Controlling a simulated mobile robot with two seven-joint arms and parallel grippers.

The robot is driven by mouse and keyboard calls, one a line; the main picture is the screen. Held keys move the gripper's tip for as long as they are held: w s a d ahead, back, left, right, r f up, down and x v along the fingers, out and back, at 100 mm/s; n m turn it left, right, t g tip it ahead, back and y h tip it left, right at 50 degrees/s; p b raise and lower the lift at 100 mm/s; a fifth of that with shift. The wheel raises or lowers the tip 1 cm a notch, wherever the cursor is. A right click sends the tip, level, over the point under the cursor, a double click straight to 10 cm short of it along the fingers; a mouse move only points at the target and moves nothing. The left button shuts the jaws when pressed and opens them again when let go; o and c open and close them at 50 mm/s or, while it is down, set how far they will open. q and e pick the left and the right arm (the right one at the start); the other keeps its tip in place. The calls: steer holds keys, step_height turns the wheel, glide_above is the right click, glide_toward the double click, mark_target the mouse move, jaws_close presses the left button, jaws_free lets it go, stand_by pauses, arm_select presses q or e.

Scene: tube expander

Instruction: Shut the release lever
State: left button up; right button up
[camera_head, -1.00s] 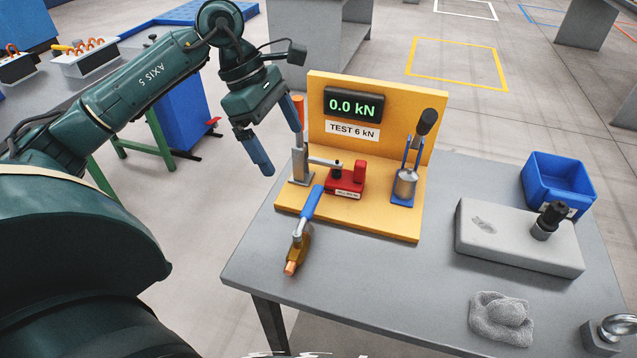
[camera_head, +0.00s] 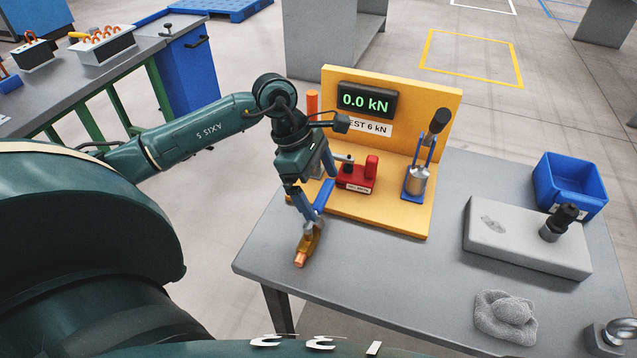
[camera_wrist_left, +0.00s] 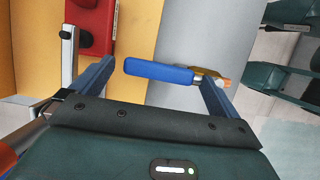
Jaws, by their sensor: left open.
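The blue handle (camera_head: 323,197) rises from a brass-coloured tool (camera_head: 309,240) with a copper tip, at the left front of the yellow test stand (camera_head: 385,215). I cannot tell for sure whether this handle is the release lever. My left gripper (camera_head: 318,188) is open above the handle and partly hides it. In the left wrist view the blue handle (camera_wrist_left: 158,71) lies between and beyond the two spread fingers (camera_wrist_left: 155,92), with no clear contact. The brass tool is partly hidden there by the right finger. My right gripper is not in view.
The stand carries a display (camera_head: 366,100) reading 0.0 kN, a red block (camera_head: 357,178), an orange-topped post (camera_head: 312,102) partly behind my gripper, and a black-knobbed lever (camera_head: 438,122). A grey block (camera_head: 500,240), blue bin (camera_head: 570,185) and cloth (camera_head: 505,315) sit to the right.

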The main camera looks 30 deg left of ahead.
arm_select(q)
steer(key=shift+c, duration=0.4)
steer(key=c, duration=1.2)
steer(key=shift+c, duration=0.2)
